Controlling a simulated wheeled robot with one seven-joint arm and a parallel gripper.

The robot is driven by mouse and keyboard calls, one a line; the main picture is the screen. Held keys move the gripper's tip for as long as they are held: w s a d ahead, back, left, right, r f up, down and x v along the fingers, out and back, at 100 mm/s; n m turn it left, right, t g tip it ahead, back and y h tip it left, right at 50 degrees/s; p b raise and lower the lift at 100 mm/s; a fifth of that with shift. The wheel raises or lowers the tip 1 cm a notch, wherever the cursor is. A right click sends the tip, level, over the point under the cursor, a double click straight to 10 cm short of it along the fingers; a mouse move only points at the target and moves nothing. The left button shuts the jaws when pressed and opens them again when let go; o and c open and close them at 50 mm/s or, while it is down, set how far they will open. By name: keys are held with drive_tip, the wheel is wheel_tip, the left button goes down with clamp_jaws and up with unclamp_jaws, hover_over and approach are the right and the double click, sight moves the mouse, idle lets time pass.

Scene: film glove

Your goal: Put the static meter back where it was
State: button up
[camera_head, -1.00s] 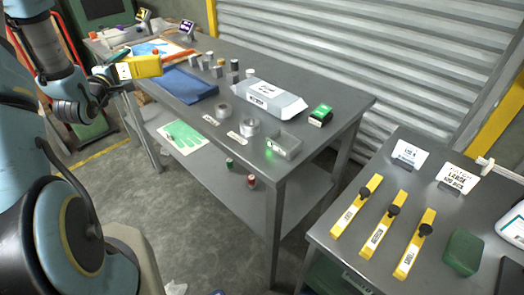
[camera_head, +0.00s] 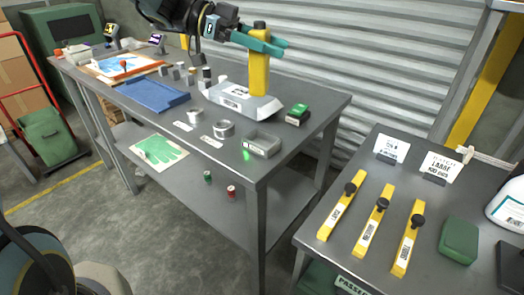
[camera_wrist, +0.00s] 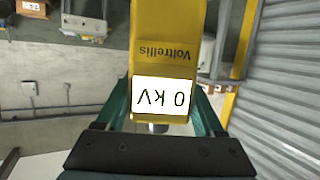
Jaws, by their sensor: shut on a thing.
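The static meter is a yellow handheld block (camera_head: 259,73). It stands roughly upright in my gripper (camera_head: 262,42), above or in front of the white package on the bench. In the wrist view the meter (camera_wrist: 168,55) fills the middle between the teal fingers, with a white display reading "0 kV" upside down and the word "Voltrellis". My gripper is shut on it. Its lower end overlaps the white package (camera_head: 240,101) in the head view; I cannot tell whether they touch.
A second table (camera_head: 300,235) at right carries yellow tools (camera_head: 341,207) and signs. A shutter wall rises behind.

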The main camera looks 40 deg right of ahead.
sight(267, 73)
drive_tip(key=shift+m+y, duration=0.3)
drive_tip(key=shift+m, duration=0.2)
drive_tip(key=f, duration=0.3)
drive_tip(key=s+f+p, duration=0.1)
drive_tip(key=f, duration=0.1)
drive_tip(key=shift+s+f, duration=0.15)
drive_tip(key=shift+f, duration=0.25)
drive_tip(key=shift+f+p, duration=0.3)
drive_tip(key=shift+f, duration=1.9)
drive_tip(key=shift+f, duration=0.15)
drive_tip(key=shift+f, duration=0.35)
drive_tip(key=shift+f, duration=0.1)
drive_tip(key=o, duration=1.6)
drive_tip(key=shift+c, duration=0.2)
drive_tip(key=b+v, duration=0.2)
drive_tip(key=v, duration=1)
drive_tip(key=shift+r, duration=0.45)
